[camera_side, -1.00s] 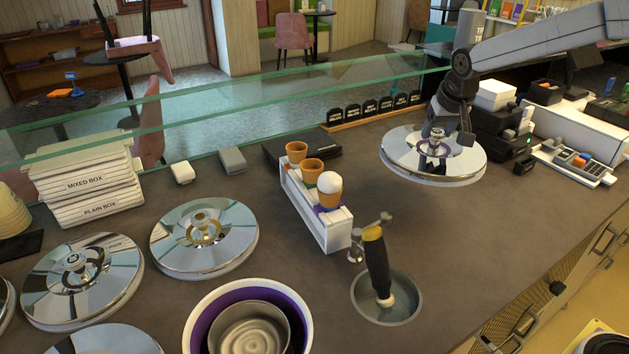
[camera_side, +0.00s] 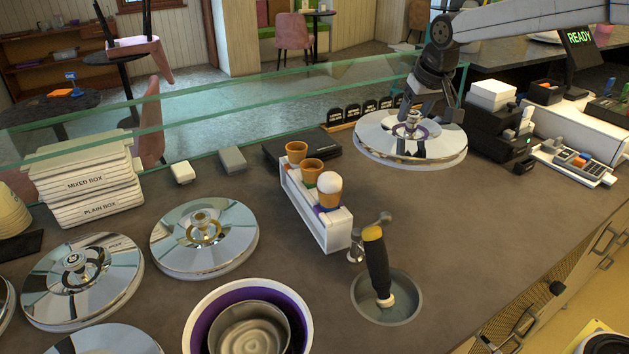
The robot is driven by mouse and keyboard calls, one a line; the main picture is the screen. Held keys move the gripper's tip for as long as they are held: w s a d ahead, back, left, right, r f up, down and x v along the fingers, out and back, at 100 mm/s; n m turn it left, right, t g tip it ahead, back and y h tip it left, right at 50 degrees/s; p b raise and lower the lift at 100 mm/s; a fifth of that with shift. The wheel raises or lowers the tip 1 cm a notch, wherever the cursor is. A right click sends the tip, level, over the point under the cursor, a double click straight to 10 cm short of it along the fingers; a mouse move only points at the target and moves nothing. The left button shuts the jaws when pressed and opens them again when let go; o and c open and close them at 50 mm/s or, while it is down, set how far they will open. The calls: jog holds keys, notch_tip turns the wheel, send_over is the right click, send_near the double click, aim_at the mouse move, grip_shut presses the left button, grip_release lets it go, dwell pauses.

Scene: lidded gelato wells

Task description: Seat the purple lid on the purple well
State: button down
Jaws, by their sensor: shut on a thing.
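The purple lid (camera_side: 375,143) is a round mirrored disc with a knob and a purple ring at its centre, at the right back of the counter. My gripper (camera_side: 414,118) is over its centre, shut on the knob. The lid looks level and appears raised a little off the counter; the gap is hard to judge. The purple well (camera_side: 208,311) is at the bottom, left of centre, cut by the frame's lower edge. It is uncovered, with a white outer rim, a purple inside and a grey metal pan in it. The lid is far from it, behind and to the right.
A white cone holder (camera_side: 338,233) with several cups and a scoop (camera_side: 375,262) in a round sink stand between lid and well. Other mirrored lids (camera_side: 180,240) cover wells at left. A glass screen (camera_side: 220,110) runs along the back.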

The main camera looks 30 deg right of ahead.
jog(key=s+a+n+g+y, duration=0.15)
jog(key=s+a+n, duration=0.3)
jog(key=a, duration=0.95)
jog(key=s+a+n+y, duration=0.25)
jog(key=a+n, duration=0.35)
jog(key=a, duration=0.8)
jog(key=s+a+n+g+y, duration=0.1)
jog(key=s+a+n, duration=0.35)
jog(key=a, duration=0.95)
notch_tip(320, 180, down, 9)
jog(key=shift+w+d+r+n, duration=0.15)
jog(key=shift+w+d+n, duration=0.1)
jog(key=shift+n, duration=0.15)
notch_tip(320, 180, down, 8)
jog(key=shift+f, duration=1.05)
jog(key=shift+c, duration=2)
grip_release()
